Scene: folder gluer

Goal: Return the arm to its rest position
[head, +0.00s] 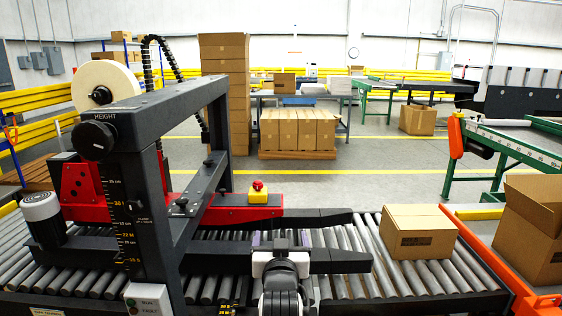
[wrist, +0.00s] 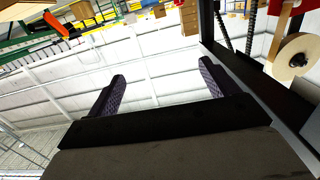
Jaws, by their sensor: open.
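My gripper (wrist: 160,82) is open and empty. In the wrist view its two dark ridged fingers stand apart with only the ceiling, walls and hall behind them. In the head view my arm rises at the bottom middle, and my gripper (head: 280,240) shows above the roller conveyor (head: 345,240), in front of the dark side rail. Its fingers are partly hidden by my wrist there. A closed cardboard box (head: 418,232) lies on the rollers to the right, apart from my gripper.
The taping machine's dark frame (head: 135,180) with a height knob (head: 93,139) and tape roll (head: 103,88) stands close on the left. A red stop button (head: 257,186) sits behind my gripper. An open box (head: 528,225) stands at the right beyond an orange rail.

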